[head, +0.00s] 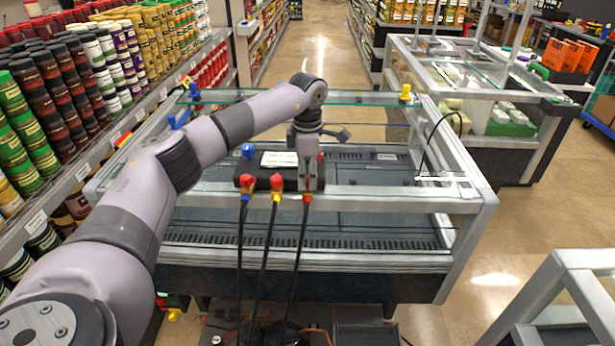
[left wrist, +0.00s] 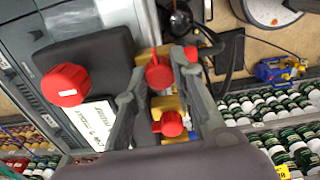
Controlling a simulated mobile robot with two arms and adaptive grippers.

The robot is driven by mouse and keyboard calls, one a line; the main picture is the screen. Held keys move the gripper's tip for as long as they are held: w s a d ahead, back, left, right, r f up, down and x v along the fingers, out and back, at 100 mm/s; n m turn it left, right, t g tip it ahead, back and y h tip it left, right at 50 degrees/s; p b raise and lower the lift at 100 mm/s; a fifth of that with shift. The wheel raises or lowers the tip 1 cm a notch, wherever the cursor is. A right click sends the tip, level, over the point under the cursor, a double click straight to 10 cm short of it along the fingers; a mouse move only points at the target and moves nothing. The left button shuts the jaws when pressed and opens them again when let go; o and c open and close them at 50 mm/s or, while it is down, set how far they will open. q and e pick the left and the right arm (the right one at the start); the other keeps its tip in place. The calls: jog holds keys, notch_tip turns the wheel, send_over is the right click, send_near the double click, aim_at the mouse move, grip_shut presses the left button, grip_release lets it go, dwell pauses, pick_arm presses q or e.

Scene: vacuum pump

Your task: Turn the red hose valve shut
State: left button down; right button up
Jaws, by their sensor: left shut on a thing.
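A black manifold box (head: 257,178) with a white label (head: 281,159) sits on the front rail of a glass display case. Three dark hoses hang from its front; the red-ended hose (head: 299,240) is rightmost. My left gripper (head: 308,180) points down over that right end. In the left wrist view, its grey fingers are closed around the red hose valve (left wrist: 158,72). A larger round red knob (left wrist: 65,85) on the manifold stands apart from the fingers. Another red part (left wrist: 171,123) shows between the finger bases. The fingers hide part of the valve. My right gripper is not in view.
A blue knob (head: 248,151) is on the manifold's left. The yellow hose (head: 268,240) hangs close beside the red one. Stocked shelves (head: 90,60) line the left. The case's glass top (head: 370,98) lies behind the manifold. Open floor (head: 535,220) lies to the right.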

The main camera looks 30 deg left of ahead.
aim_at(307, 178)
pick_arm(q)
jog(key=shift+m, duration=0.4)
jog(key=c, duration=1.3)
grip_release()
jog(key=shift+c, duration=0.2)
notch_tip(307, 178, up, 12)
